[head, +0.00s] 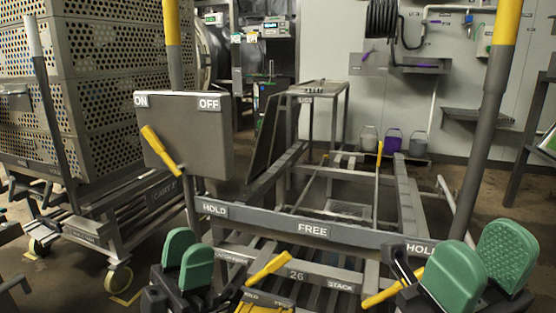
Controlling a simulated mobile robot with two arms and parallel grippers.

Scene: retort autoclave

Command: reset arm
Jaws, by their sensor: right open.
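My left gripper (187,254) shows at the lower left of the centre, with two green finger pads pointing up. One pad overlaps the other, so the gap between them cannot be judged. Nothing is visibly held in it. My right gripper (482,264) is at the lower right, its green pads apart and nothing seen between them. Both grippers are in front of a grey cart frame (312,230) with a bar marked HOLD, FREE and HOLD. A yellow-handled lever (268,268) rises between the grippers. Another yellow handle (385,292) lies just left of the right gripper.
A grey ON/OFF box (185,135) with a yellow lever (160,150) stands above the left gripper. A cart with stacked perforated baskets (100,95) fills the left. Yellow-topped posts (492,90) rise nearby. Several buckets (392,140) stand by the back wall.

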